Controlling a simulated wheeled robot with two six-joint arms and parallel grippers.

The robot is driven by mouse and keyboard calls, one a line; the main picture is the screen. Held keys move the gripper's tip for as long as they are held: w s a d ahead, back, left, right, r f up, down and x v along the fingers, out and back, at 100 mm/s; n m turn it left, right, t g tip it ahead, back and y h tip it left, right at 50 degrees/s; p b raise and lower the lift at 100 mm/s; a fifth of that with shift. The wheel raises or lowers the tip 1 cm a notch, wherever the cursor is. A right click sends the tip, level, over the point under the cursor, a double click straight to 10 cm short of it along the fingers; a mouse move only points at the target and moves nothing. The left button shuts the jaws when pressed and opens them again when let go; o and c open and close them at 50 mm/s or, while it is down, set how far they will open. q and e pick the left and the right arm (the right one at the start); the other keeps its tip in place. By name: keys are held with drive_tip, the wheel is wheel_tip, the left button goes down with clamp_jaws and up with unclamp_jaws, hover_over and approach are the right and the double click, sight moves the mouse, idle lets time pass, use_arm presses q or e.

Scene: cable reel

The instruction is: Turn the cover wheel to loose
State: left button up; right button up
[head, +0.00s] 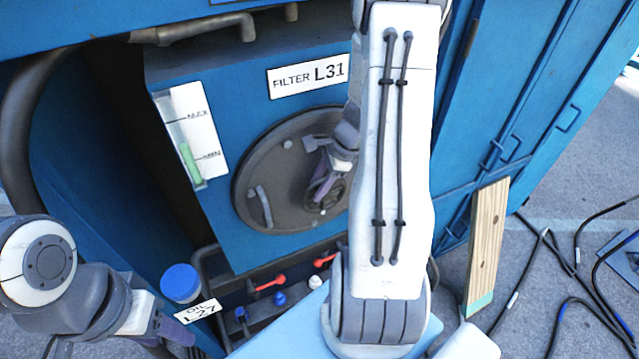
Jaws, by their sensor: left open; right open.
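The round dark filter cover (262,165) is on the blue filter box, below the label "FILTER L31". The small dark cover wheel (327,197) is near the cover's middle, partly hidden by my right gripper and arm. My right gripper (318,168) is open, right in front of the wheel, with one finger at the wheel's upper edge. I cannot tell whether it touches the wheel. My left gripper (178,332) is open and low at the left, near the "OIL L27" label, away from the cover.
A sight gauge (190,140) marked MAX and MIN is left of the cover. A blue cap (181,283) and red-handled valves (270,283) lie below. A wooden plank (487,245) leans on the blue cabinet at right. Cables (560,260) cross the ground there.

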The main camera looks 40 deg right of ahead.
clamp_jaws()
drive_tip(key=shift+a+h, duration=0.25)
drive_tip(key=shift+h, duration=0.05)
drive_tip(key=shift+a+f+h+p, duration=0.1)
drive_tip(key=shift+f+h+p, duration=0.1)
drive_tip(key=shift+h+p, duration=0.2)
unclamp_jaws()
drive_tip(key=shift+w+r, duration=0.1)
